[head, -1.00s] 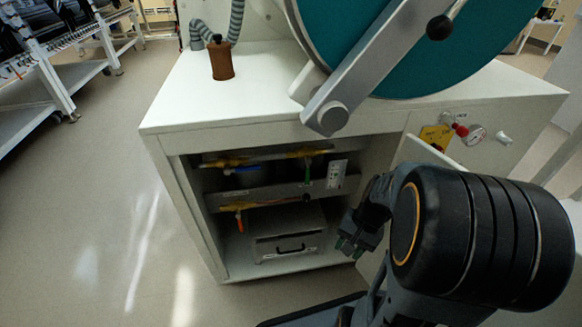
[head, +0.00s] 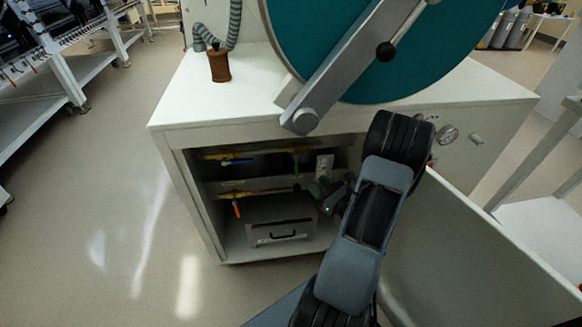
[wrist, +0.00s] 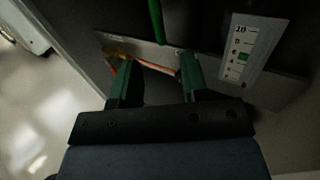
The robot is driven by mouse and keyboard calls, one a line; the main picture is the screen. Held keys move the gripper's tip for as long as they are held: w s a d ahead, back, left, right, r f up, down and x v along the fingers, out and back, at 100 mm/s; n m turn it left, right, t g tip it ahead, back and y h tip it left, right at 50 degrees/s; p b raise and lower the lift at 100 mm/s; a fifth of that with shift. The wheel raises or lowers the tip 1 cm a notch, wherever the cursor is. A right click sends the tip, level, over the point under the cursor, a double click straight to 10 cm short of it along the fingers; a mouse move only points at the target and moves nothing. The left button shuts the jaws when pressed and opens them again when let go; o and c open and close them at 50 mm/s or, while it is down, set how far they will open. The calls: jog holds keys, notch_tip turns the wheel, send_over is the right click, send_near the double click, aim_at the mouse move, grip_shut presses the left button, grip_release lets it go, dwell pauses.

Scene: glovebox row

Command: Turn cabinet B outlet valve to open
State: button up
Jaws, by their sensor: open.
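The open lower compartment of the white cabinet (head: 170,180) holds two pipe runs with coloured valve handles. On the upper run are a blue handle (head: 236,161) and a green handle (head: 296,168), which hangs down. On the lower run is an orange handle (head: 237,208), also angled down. I cannot read which one is the cabinet B outlet valve. My gripper (head: 322,190) is at the right part of the opening, open and empty. In the wrist view its green fingers (wrist: 156,72) are spread, with the green handle (wrist: 156,22) beyond them, apart.
A white scale panel (wrist: 243,50) stands right of the fingers. A grey box with a handle (head: 281,222) sits on the compartment floor. The open door (head: 470,260) is to the right of my arm. A brown pot (head: 219,66) stands on top. Floor at left is clear.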

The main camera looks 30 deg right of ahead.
aim_at(296, 165)
jog(key=w+a+b, duration=0.2)
jog(key=w, duration=1)
grip_shut()
